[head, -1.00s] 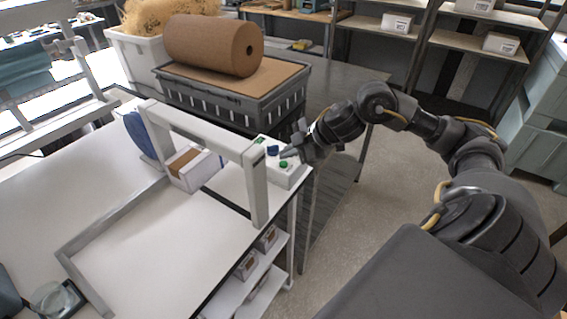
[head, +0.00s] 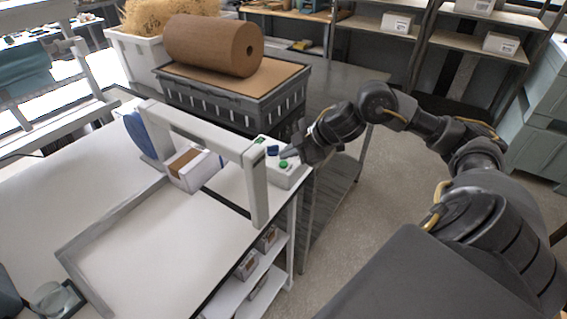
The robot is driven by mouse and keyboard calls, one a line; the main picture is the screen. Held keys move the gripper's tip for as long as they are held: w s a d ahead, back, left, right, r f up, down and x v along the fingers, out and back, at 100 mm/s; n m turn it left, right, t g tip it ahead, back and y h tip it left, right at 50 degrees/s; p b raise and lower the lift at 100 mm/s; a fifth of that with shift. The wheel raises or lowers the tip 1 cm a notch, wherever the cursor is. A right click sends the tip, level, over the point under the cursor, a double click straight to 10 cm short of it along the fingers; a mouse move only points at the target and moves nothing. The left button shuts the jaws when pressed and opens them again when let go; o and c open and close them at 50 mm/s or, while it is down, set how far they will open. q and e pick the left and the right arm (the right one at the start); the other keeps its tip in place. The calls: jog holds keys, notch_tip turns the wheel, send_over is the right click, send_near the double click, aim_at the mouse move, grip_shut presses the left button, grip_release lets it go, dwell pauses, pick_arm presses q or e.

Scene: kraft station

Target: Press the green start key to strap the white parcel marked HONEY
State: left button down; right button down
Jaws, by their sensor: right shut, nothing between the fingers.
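The green start key (head: 284,164) sits on the white control box at the right end of the strapping machine's arch (head: 205,135). A blue key (head: 272,150) lies behind it. A white parcel (head: 193,169) with a brown band on top stands under the arch; its marking is too small to read. My right gripper (head: 288,154) is shut and empty, its tips just above and behind the green key; I cannot tell whether they touch the box. My left gripper is not in view.
A dark crate (head: 230,105) bearing a brown paper roll (head: 213,45) stands behind the machine. A white bin (head: 130,55) of shredded filling is at the back left. The white table top (head: 165,245) in front of the arch is clear. Small boxes sit on shelves below.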

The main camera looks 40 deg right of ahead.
aim_at(287, 165)
jog(key=shift+f, duration=0.1)
dwell(0.3)
jog(key=shift+f, duration=0.35)
jog(key=shift+f+b, duration=0.45)
dwell(0.6)
jog(key=shift+r, duration=0.1)
jog(key=shift+r+p, duration=0.8)
jog(key=shift+p, duration=0.2)
notch_tip(287, 165, up, 5)
jog(key=p, duration=0.5)
jog(key=shift+r, duration=0.1)
